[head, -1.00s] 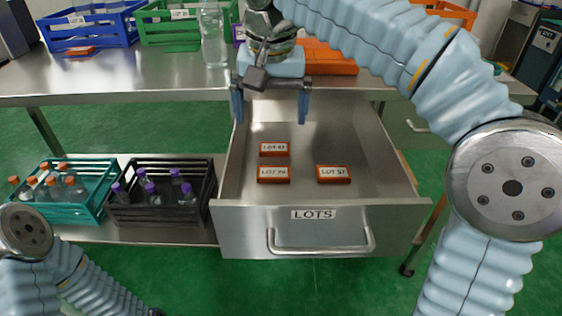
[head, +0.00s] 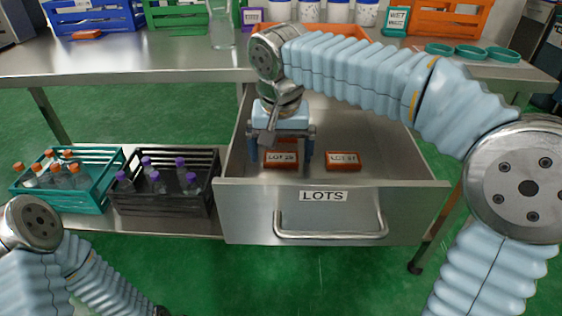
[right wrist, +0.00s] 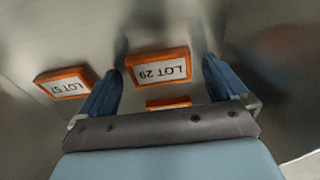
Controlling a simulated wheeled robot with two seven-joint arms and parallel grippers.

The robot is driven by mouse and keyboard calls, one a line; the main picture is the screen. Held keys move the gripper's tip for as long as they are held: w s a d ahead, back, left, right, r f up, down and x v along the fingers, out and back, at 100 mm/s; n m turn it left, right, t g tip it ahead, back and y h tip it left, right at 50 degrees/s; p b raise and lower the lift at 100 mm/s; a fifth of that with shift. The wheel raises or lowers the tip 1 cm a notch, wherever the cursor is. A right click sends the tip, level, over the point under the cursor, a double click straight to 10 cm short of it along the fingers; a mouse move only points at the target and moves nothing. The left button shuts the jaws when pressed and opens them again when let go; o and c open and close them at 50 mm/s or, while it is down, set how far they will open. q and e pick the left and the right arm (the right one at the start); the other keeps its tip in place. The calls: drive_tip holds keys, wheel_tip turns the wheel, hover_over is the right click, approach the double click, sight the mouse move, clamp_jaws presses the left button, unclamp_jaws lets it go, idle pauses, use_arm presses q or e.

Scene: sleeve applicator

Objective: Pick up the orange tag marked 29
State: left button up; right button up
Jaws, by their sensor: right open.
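The orange tag marked LOT 29 (head: 281,160) lies in the open drawer (head: 398,165), near its front. It also shows in the right wrist view (right wrist: 158,68), upside down. My right gripper (head: 280,153) is open above it, with one finger on each side of the tag. I see gaps between the tag and the fingers in the right wrist view. Another orange tag (head: 343,161), apparently LOT 51 or 57, lies to the right. A third orange tag (right wrist: 168,103) is mostly hidden by my gripper. My left gripper is out of view.
The drawer front (head: 250,213) with its LOTS label and handle stands pulled out below the metal bench (head: 140,62). A teal crate (head: 92,182) and a black crate (head: 165,200) of bottles stand to the left.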

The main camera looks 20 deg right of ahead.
drive_tip(key=shift+c, duration=0.5)
drive_tip(key=c, duration=0.9)
drive_tip(key=shift+c, duration=0.3)
